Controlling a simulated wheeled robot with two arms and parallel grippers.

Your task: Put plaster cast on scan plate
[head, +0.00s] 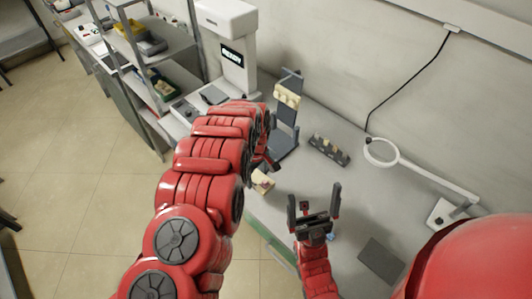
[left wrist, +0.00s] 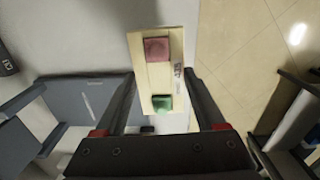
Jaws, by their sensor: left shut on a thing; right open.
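My left gripper (head: 266,168) is shut on a cream block (head: 262,182), partly hidden behind my arm in the head view. In the left wrist view the block (left wrist: 157,75) lies between the fingertips and shows a red square and a green square. I cannot tell for sure whether it is the plaster cast. Cream cast-like pieces (head: 287,95) sit on a dark upright stand (head: 284,135). A dark square plate (head: 214,95), possibly the scan plate, lies at the foot of a white scanner (head: 228,40). My right gripper (head: 314,205) is open and empty above the bench.
A dark rack with several small pieces (head: 329,150) lies on the bench (head: 300,180). A ring lamp (head: 381,152) on a white arm stands at right. A dark mat (head: 381,260) lies near the front right. Shelves (head: 150,50) stand at left.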

